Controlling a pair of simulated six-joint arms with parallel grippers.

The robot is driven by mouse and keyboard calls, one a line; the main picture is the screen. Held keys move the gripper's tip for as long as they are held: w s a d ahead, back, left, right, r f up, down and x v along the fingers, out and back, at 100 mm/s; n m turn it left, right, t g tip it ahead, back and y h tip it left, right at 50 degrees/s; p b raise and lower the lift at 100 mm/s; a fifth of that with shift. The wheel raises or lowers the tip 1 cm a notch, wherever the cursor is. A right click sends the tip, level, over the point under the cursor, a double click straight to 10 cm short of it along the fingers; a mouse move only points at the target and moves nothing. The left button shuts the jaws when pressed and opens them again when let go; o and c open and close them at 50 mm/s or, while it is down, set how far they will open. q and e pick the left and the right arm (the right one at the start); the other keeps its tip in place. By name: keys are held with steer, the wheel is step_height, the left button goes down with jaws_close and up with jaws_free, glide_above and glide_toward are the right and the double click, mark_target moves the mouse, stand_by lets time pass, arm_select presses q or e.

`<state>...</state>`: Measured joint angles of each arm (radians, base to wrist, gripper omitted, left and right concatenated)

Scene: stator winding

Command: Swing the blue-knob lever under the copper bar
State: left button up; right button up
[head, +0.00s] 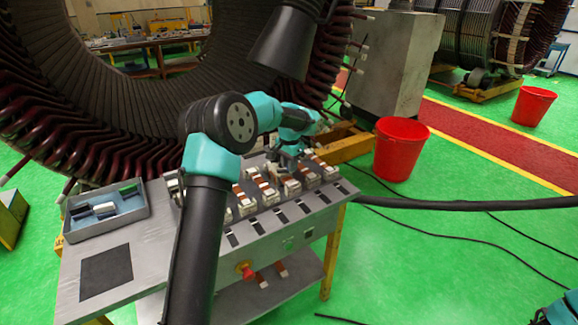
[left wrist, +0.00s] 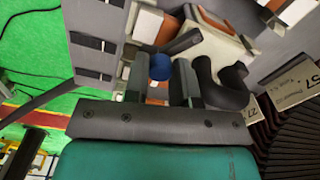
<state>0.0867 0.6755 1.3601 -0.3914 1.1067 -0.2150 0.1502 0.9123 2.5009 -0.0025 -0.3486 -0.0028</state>
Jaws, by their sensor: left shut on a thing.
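In the left wrist view, the blue knob (left wrist: 160,67) sits between the two fingers of my left gripper (left wrist: 158,80), which is shut on it. The dark lever (left wrist: 184,42) runs from beside the knob toward a pale block with an orange-brown copper bar (left wrist: 210,20). The lever's far end and whether it lies under the bar cannot be told. In the head view my left gripper (head: 289,160) is low over the row of pale blocks on the workbench, and it hides the knob and lever. My right gripper is not in view.
The grey workbench (head: 105,250) carries several similar blocks with copper bars and a blue-grey tray (head: 108,214) at left. The big stator (head: 100,130) rises close behind. A black cable (head: 450,203) and red bucket (head: 400,150) are to the right.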

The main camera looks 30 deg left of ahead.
arm_select(q)
steer(key=shift+w+a+n, duration=0.2)
steer(key=shift+w+n, duration=0.05)
steer(key=shift+n, duration=0.65)
steer(key=o, duration=0.9)
steer(key=shift+o, duration=0.2)
